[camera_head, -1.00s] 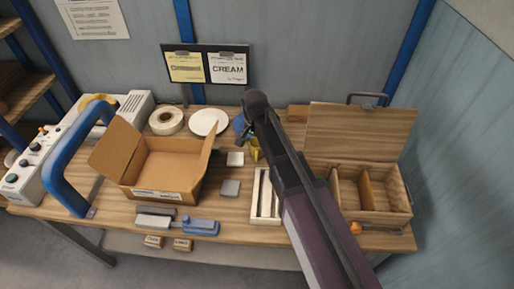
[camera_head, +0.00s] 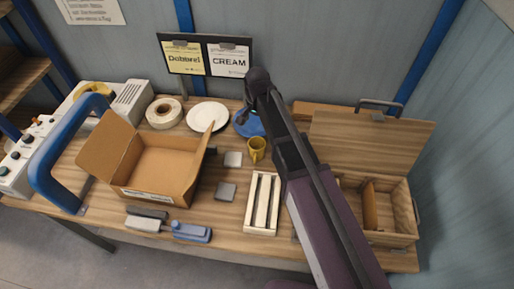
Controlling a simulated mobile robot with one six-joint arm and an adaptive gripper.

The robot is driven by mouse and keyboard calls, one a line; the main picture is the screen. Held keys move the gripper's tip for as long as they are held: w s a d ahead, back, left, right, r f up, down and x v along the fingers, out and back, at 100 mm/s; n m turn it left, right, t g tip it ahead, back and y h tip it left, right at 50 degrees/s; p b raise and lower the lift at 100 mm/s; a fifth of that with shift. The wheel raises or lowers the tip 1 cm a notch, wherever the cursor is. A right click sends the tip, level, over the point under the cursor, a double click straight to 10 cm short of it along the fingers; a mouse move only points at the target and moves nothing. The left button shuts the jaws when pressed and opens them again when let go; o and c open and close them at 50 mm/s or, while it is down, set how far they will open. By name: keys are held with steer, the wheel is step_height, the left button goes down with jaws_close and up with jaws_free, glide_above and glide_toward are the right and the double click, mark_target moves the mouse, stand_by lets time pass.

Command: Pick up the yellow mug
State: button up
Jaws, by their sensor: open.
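The yellow mug (camera_head: 257,149) stands upright on the wooden table, just left of my arm in the head view. Its handle side is hard to make out at this size. A blue plate (camera_head: 248,124) lies behind it, partly covered by my arm. My arm reaches in from the lower right, and its far end is above and behind the mug in the picture. My gripper's fingers cannot be made out, and nothing is seen held.
An open cardboard box (camera_head: 158,170) stands left of the mug. A white plate (camera_head: 207,115) and tape roll (camera_head: 164,113) lie behind it. A slatted white tray (camera_head: 262,204) is in front, and an open wooden box (camera_head: 401,211) is right. Small grey blocks (camera_head: 226,191) lie between.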

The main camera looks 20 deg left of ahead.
mark_target(257, 138)
stand_by(0.4)
step_height(257, 138, down, 8)
steer(key=b, duration=0.8)
steer(key=shift+f+b, duration=0.25)
steer(key=shift+b, duration=0.05)
steer(key=f+b, duration=0.3)
steer(key=shift+s+f, duration=0.15)
steer(key=shift+s, duration=0.2)
steer(key=shift+f+b, duration=1)
steer(key=shift+b, duration=0.1)
steer(key=c, duration=1)
